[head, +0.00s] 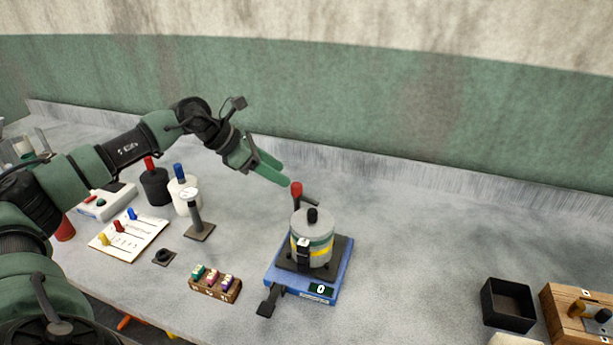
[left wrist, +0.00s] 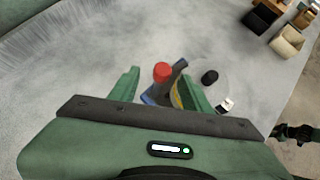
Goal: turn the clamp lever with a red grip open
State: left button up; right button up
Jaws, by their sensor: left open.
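The clamp lever's red grip (head: 297,188) stands up behind a lidded steamer pot (head: 313,240) with a black knob. The pot sits on a dark plate on a blue scale (head: 334,285) reading 0. My left gripper (head: 285,175) is open and empty, reaching down from the upper left, close to the red grip. In the left wrist view, the red grip (left wrist: 162,72) shows between the two green fingers; I cannot tell whether either touches it.
Left of the scale are a small block with coloured pieces (head: 214,290), a dark upright handle on a plate (head: 198,225), and black and white canisters (head: 184,196). A black open box (head: 508,304) and wooden box (head: 570,318) stand at right. The counter behind the pot is clear.

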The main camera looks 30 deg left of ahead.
aim_at(296, 184)
pick_arm(q)
jog(key=p+x, duration=0.1)
jog(key=x, duration=0.1)
jog(key=p+x, duration=0.1)
jog(key=x, duration=0.1)
jog(key=shift+s+d, duration=0.15)
jog(key=shift+d, duration=0.2)
jog(key=shift+x, duration=1.1)
jog(key=shift+w+a+f, duration=0.1)
jog(key=shift+w+f, duration=0.15)
jog(key=shift+s, duration=0.1)
jog(key=c, duration=1)
grip_shut()
pick_arm(e)
jog(key=s+r, duration=0.2)
jog(key=shift+a+r, duration=0.1)
jog(key=shift+r, duration=0.2)
